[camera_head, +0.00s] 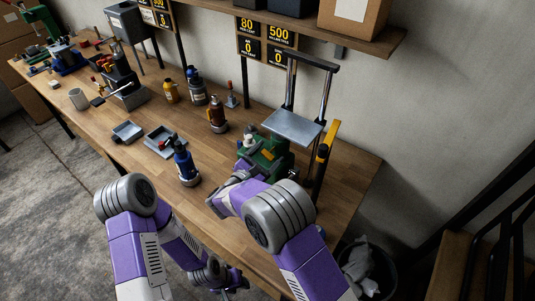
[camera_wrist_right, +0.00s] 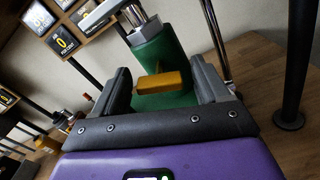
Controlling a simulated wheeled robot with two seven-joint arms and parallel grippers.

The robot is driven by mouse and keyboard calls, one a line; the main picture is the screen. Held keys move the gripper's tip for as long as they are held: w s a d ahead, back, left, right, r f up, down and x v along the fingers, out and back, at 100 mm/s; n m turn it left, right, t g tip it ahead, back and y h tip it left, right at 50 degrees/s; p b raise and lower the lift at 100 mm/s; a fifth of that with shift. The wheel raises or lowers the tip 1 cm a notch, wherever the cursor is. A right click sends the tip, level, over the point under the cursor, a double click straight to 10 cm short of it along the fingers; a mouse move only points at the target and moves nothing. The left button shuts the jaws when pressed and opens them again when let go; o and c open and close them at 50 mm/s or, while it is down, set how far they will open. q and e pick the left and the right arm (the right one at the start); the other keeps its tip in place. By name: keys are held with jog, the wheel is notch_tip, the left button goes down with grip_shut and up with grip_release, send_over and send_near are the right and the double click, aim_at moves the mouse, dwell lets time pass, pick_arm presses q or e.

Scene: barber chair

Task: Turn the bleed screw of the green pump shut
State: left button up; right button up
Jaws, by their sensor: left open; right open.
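A yellow bar-like piece, seemingly the bleed screw (camera_wrist_right: 158,82), sticks out of the body toward the camera. My right gripper (camera_wrist_right: 160,85) is open, with one finger on each side of the yellow piece and visible gaps to it. In the head view my right arm covers part of the pump's front. My left gripper (camera_head: 228,280) is open and empty, low in front of the bench.
The press has a grey plate (camera_head: 292,126) and upright posts. A bin (camera_head: 368,270) is on the floor at right. The bench between trays and front edge is clear.

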jog(key=shift+w, duration=0.15)
jog(key=c, duration=1.1)
jog(key=shift+o, duration=0.2)
jog(key=m+b, duration=0.4)
jog(key=b, duration=0.3)
jog(key=m+b, duration=0.4)
jog(key=b, duration=0.3)
jog(key=m+b, duration=0.5)
jog(key=b, duration=0.1)
jog(key=shift+f+b, duration=0.3)
jog(key=shift+b, duration=0.1)
jog(key=shift+r+m+b, duration=0.2)
jog(key=shift+m+b, duration=0.4)
jog(key=shift+b, duration=0.25)
jog(key=o, duration=1.1)
jog(key=shift+c, duration=0.2)
